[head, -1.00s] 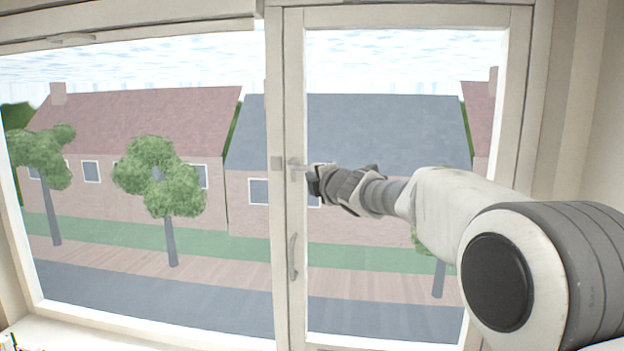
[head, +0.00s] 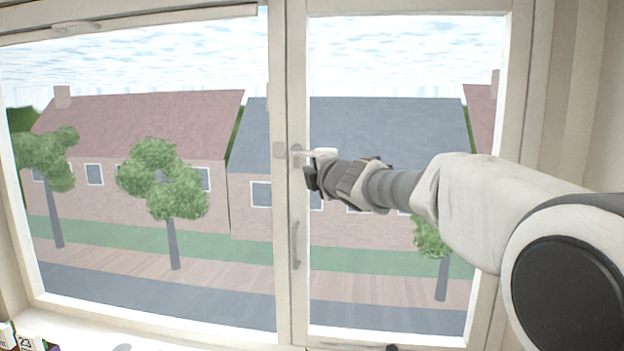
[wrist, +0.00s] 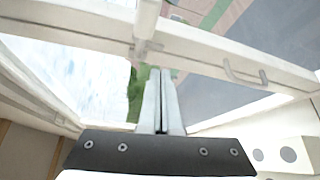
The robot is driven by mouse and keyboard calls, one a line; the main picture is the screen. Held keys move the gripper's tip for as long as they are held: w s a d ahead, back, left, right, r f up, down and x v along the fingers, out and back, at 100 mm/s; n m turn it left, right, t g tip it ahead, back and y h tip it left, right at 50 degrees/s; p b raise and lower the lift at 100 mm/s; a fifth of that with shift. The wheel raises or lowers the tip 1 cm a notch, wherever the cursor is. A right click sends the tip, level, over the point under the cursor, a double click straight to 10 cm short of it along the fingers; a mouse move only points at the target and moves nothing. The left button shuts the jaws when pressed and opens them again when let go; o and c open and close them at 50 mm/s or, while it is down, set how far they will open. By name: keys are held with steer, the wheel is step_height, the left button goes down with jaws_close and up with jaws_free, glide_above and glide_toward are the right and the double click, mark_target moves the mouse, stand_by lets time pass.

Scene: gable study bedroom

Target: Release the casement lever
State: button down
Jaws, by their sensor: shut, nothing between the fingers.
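The casement lever (head: 322,153) is a pale handle on the upright stile between the two panes, lying about level and pointing right in the head view. It also shows at the top of the wrist view (wrist: 146,28), just beyond my fingertips. My gripper (head: 311,179) is just below the lever in the head view. In the wrist view my gripper's two fingers (wrist: 160,72) are together with nothing between them. I cannot tell whether the fingertips touch the lever.
A curved pull handle (head: 295,244) sits lower on the same stile. The large left pane (head: 130,270) and the right casement frame (head: 490,200) are around it. Small coloured items (head: 30,341) stand on the sill at bottom left.

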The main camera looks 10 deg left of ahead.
steer(key=shift+s+d+r, duration=0.1)
steer(key=shift+s+r, duration=0.3)
steer(key=shift+s, duration=0.3)
steer(key=shift+s+d+r, duration=0.1)
steer(key=shift+s+r, duration=0.25)
steer(key=shift+s, duration=0.4)
steer(key=shift+s+d+r, duration=0.1)
steer(key=shift+s+r, duration=0.3)
steer(key=shift+s, duration=0.3)
steer(key=s+d+f+m+g+h, duration=0.1)
steer(key=s+d+f+m+h, duration=0.2)
steer(key=s+d+m, duration=0.35)
steer(key=s+d+f+m+g+h, duration=0.1)
steer(key=s+d+f+m+h, duration=0.25)
steer(key=d, duration=0.65)
steer(key=s+d+f+m+h, duration=0.3)
steer(key=s+d+m, duration=0.25)
steer(key=d, duration=0.25)
steer(key=s+d+f+m+g, duration=0.2)
steer(key=s+f+m, duration=0.3)
steer(key=s, duration=0.5)
steer(key=s+d+f+m+g, duration=0.3)
steer(key=s+f+m, duration=0.3)
steer(key=s+f, duration=0.2)
steer(key=shift+s+f+g, duration=0.35)
steer(key=shift+s+g, duration=0.35)
steer(key=shift+s, duration=0.35)
